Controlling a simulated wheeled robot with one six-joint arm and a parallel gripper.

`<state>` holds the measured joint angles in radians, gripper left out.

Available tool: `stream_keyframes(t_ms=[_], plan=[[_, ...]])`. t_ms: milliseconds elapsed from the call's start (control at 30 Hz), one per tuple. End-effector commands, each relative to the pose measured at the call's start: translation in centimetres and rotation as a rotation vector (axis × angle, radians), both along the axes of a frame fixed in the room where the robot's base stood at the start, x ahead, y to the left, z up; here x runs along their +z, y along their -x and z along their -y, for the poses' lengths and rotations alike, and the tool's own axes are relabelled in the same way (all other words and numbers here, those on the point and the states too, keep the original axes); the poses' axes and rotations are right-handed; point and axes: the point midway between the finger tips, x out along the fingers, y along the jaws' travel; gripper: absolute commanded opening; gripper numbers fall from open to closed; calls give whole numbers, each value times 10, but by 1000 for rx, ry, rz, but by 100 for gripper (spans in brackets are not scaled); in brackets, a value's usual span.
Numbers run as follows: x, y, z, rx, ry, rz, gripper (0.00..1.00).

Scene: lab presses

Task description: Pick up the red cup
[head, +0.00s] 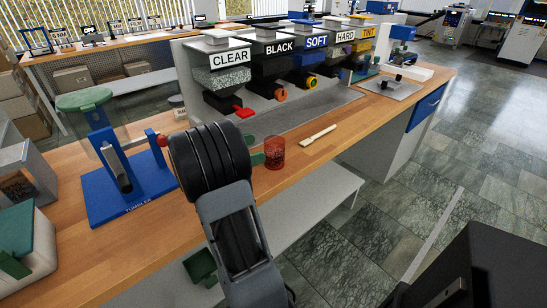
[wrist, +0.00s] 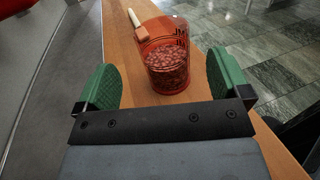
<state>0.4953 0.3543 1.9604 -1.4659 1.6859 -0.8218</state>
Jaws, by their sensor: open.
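The red cup (head: 274,153) stands upright on the wooden bench in the head view, near its front edge. It is translucent and holds reddish pellets, which show in the wrist view, where the cup (wrist: 165,60) is between and slightly beyond the fingertips. My gripper (wrist: 170,88) is open, with one green pad on each side of the cup and a visible gap to each. In the head view my gripper (head: 257,159) is just left of the cup, and my arm partly hides it.
A brush or scraper with a pale handle (head: 318,135) lies right of the cup. Labelled dispensers (head: 250,82) stand behind, over a grey base plate. A blue tumbler stand (head: 125,185) is at left. The bench's front edge is close to the cup.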

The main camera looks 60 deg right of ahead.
Motion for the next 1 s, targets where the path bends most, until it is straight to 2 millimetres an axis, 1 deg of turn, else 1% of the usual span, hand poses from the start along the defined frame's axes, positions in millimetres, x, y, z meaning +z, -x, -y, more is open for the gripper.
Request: stream_keyframes(t_ms=[100,333,500,633,767,1000], plan=[[0,8,9,-1,0,0,95],[0,16,19,-1,0,0,95],[0,32,38,-3,0,2,95],[0,40,49,-2,0,2,95],[0,43,54,0,0,1,95],[1,43,54,1,0,1,94]])
